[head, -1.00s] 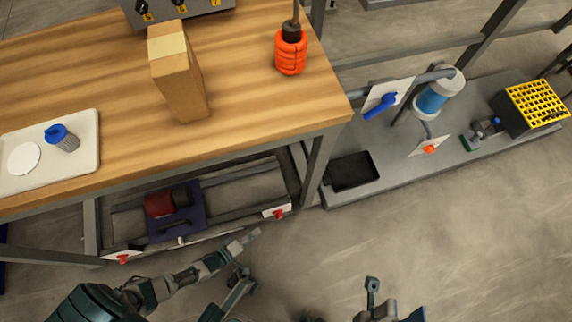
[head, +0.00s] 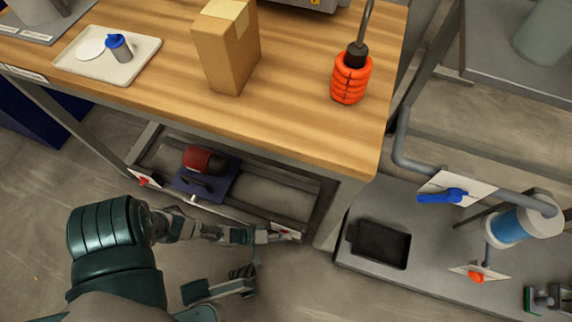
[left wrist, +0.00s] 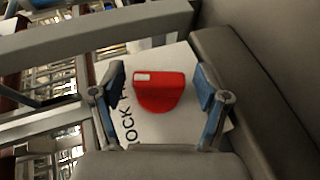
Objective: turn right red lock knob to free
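The right red lock knob (left wrist: 160,92) sits on a white plate (left wrist: 185,125) with dark lettering, partly hidden, in the left wrist view. My left gripper (left wrist: 160,90) is open there, one blue-padded finger on each side of the knob, with gaps showing between pads and knob. In the head view my left gripper (head: 272,235) reaches the knob's white plate (head: 288,231) at the right end of the lower frame, and largely covers the knob. The left red lock knob (head: 147,181) is at the frame's other end.
The wooden bench (head: 300,120) stands over the frame, with a carton (head: 225,50) and an orange coil (head: 351,80). A red and blue device (head: 205,170) lies inside the frame. A black tray (head: 380,243) and a blue-handled valve (head: 441,196) are to the right.

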